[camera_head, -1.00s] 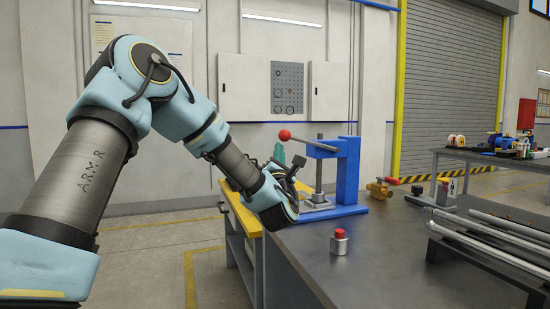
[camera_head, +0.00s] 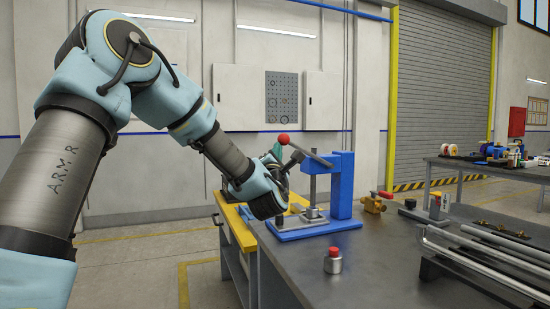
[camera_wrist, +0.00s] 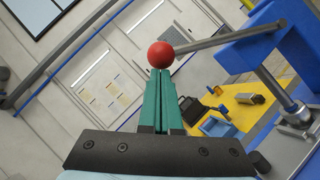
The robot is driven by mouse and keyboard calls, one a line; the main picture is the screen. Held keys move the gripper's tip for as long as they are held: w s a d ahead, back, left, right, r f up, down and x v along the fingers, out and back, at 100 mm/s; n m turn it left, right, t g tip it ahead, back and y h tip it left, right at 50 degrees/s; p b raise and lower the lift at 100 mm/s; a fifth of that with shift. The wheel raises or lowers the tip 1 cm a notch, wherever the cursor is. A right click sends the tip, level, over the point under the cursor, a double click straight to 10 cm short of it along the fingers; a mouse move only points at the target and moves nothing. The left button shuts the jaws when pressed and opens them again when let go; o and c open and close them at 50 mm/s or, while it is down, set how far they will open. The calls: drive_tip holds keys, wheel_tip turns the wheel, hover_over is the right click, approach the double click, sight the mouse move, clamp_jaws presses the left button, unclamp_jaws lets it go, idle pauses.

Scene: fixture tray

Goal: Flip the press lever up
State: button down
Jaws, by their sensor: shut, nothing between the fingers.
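The blue press (camera_head: 342,185) stands on the bench with its lever rod (camera_head: 310,155) sloping up and left to a red ball knob (camera_head: 283,138). My gripper (camera_head: 277,150) is just below the knob, its teal fingers partly hidden by my wrist. In the wrist view, the closed teal fingertips (camera_wrist: 160,73) are right at the underside of the red knob (camera_wrist: 161,54) and appear to touch it. The fingers are together with nothing between them. The lever rod (camera_wrist: 215,41) runs right from the knob to the blue press head (camera_wrist: 258,38).
A small red-topped metal cylinder (camera_head: 332,260) stands in front of the press on the grey bench (camera_head: 385,270). A yellow clamp with a red handle (camera_head: 375,203) is right of the press. Metal pipes (camera_head: 480,250) lie on a rack at the right.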

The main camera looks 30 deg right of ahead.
drive_tip(key=s+d+r+m+g+y+p, duration=0.1)
drive_tip(key=s+d+r+m+g+p, duration=0.1)
drive_tip(key=d+r+m+g+p, duration=0.3)
drive_tip(key=d+r+m+p, duration=0.4)
drive_tip(key=d+r+p, duration=0.3)
drive_tip(key=d+r, duration=0.1)
drive_tip(key=shift+d+r+m+p, duration=0.15)
drive_tip(key=shift+r+m+p, duration=0.15)
drive_tip(key=shift+r+p, duration=0.15)
drive_tip(key=shift+d, duration=0.1)
